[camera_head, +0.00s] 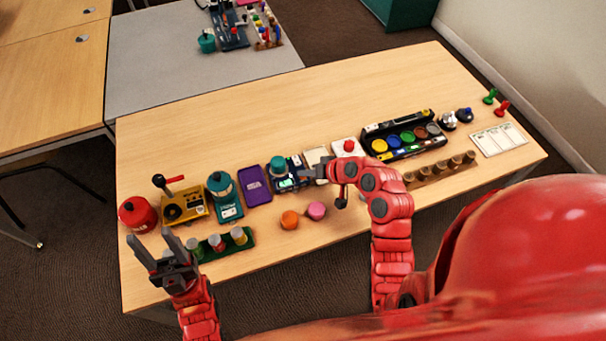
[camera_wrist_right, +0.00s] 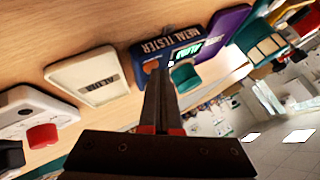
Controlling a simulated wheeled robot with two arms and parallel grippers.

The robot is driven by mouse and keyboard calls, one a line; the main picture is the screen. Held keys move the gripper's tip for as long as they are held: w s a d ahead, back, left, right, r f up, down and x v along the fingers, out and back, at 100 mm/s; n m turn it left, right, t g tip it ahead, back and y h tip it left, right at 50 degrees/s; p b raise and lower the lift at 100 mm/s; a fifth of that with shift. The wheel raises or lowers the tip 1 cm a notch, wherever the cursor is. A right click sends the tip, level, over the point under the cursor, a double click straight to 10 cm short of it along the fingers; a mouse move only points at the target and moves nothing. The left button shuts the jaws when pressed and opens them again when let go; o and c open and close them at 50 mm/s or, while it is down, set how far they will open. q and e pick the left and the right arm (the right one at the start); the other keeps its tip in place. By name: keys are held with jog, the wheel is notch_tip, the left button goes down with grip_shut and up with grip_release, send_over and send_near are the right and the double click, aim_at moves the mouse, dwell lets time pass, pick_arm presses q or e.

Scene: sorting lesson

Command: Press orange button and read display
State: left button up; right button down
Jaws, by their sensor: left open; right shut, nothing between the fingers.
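A blue metal tester (camera_head: 287,184) stands mid-table. In the right wrist view, the tester (camera_wrist_right: 150,50) shows its "METAL TESTER" lettering and a small greenish display (camera_wrist_right: 187,52) that is too small to read. A round orange object (camera_head: 289,220) lies nearer the front. My left gripper (camera_head: 151,240) is open and empty at the table's front left.
A purple tray (camera_head: 255,186) and a teal lantern-like object (camera_head: 221,187) are left of the tester. A cream plate (camera_wrist_right: 88,76) and a white box with a red knob (camera_head: 348,146) are on its right. A pink lump (camera_head: 316,210) lies in front. The table's back is clear.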

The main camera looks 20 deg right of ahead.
jog(key=shift+r+p, duration=0.45)
jog(key=shift+r, duration=0.4)
notch_tip(320, 180, up, 5)
jog(key=p, duration=0.3)
dwell(0.8)
